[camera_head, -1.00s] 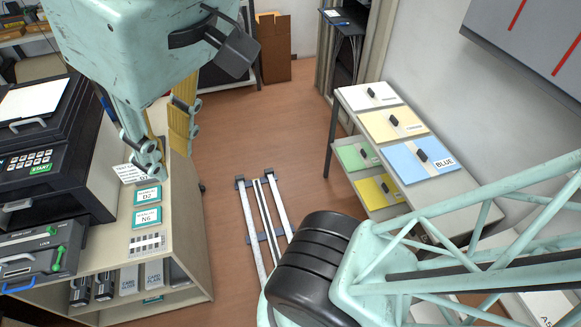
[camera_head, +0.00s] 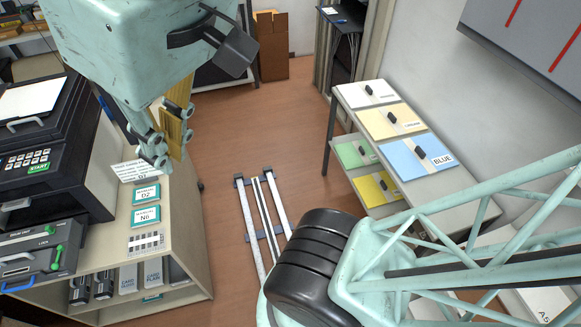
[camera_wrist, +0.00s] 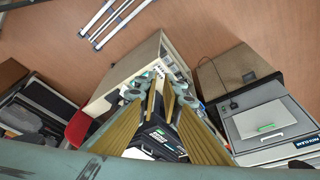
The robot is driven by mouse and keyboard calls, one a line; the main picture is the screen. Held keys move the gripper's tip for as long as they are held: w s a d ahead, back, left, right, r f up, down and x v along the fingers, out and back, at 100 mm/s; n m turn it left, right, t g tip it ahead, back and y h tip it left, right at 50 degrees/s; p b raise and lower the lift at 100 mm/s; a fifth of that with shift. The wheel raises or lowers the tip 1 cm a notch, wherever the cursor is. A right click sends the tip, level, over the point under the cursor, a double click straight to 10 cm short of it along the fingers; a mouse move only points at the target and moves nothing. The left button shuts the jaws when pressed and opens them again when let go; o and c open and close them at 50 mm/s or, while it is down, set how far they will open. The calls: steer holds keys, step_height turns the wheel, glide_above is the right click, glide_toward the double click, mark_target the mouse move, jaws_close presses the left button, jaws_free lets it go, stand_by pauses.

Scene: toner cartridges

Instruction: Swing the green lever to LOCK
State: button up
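The green lever (camera_head: 57,258) is on the dark grey front panel of the printer (camera_head: 72,178) at the left edge of the head view. It stands roughly upright, leaning slightly, with a green knob at its upper end; the small lettering beside it is hard to read. My gripper (camera_head: 172,158) hangs above the cabinet top, to the right of the printer and well apart from the lever. Its yellow-padded fingers point down. In the wrist view my gripper (camera_wrist: 161,92) shows a narrow gap between the fingertips, with nothing in it. I cannot pick out the lever there.
Manual cards (camera_head: 146,194) and a striped card (camera_head: 146,242) lie on the cabinet top (camera_head: 178,222). Cartridges stand on the shelf below. A side table (camera_head: 358,97) with coloured panels stands at the right. Floor rails (camera_head: 262,215) lie between, with bare floor around them.

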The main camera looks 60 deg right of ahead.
steer(key=shift+f, duration=0.15)
jaws_close()
steer(key=w+a+f+m+g+y, duration=0.15)
steer(key=w+a+f+m, duration=0.3)
steer(key=w, duration=0.45)
steer(key=w+a+f+m+y, duration=0.3)
steer(key=w+a+f, duration=0.15)
steer(key=w, duration=0.55)
steer(key=w+a+f+m+g+y, duration=0.15)
steer(key=w+a+f+m, duration=0.3)
steer(key=w, duration=0.45)
steer(key=w+d+f+m, duration=0.1)
steer(key=w+f+m, duration=0.2)
steer(key=w+f, duration=0.2)
steer(key=w+d+f+m+y, duration=0.1)
steer(key=w+f+m, duration=0.2)
steer(key=f, duration=0.8)
steer(key=w+f+m+t+p, duration=0.1)
steer(key=w+f+m, duration=0.2)
steer(key=w+f, duration=0.4)
steer(key=shift+d+f, duration=0.4)
steer(key=shift+f, duration=0.55)
steer(key=shift+a+y, duration=0.1)
steer(key=shift+y, duration=0.2)
